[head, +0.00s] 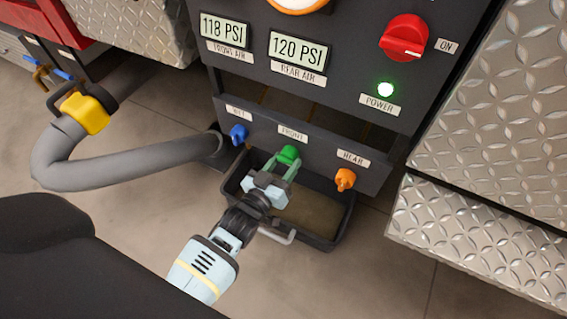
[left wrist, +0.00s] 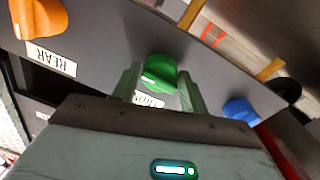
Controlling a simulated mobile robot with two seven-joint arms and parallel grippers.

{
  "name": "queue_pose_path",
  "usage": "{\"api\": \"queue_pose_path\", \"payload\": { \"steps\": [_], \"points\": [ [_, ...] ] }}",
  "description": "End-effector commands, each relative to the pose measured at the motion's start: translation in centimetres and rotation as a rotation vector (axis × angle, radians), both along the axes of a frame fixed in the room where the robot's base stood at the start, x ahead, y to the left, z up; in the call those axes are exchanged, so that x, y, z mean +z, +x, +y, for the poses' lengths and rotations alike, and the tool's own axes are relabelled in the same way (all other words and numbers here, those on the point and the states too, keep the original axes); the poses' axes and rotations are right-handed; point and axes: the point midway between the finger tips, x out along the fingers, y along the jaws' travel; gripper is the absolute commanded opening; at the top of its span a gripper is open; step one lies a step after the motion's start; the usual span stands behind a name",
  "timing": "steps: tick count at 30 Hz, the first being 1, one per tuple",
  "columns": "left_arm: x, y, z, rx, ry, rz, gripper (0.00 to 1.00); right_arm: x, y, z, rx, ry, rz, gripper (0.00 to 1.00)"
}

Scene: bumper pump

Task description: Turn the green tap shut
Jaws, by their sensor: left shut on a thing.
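The green tap (head: 289,154) sits on the dark panel under the FRONT label (head: 293,133), between a blue tap (head: 238,134) on the left and an orange tap (head: 345,179) on the right. My left gripper (head: 284,162) reaches up to the green tap and is shut on it. In the left wrist view the green tap (left wrist: 160,72) lies between the two fingers, with a pale mark on its face. The fingers partly cover the FRONT label there. My right gripper does not show in either view.
A black tray (head: 320,240) holding brownish liquid stands on the floor below the taps. A grey hose (head: 130,165) with a yellow clamp (head: 85,112) curves at the left. Diamond-plate steps (head: 480,240) stand at the right. A red ON knob (head: 403,38) is above.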

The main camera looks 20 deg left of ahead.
Motion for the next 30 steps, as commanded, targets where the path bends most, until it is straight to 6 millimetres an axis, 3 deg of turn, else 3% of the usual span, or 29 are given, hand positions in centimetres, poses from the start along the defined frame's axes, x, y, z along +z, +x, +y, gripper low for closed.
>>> {"api": "queue_pose_path", "payload": {
  "steps": [14,30],
  "points": [
    [0.0,0.0,0.2,0.002,-0.117,0.006,0.21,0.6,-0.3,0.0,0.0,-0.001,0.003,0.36],
    [-0.1,-0.1,0.0,0.003,-0.602,0.024,0.21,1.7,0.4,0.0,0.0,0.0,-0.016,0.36]
  ]
}}
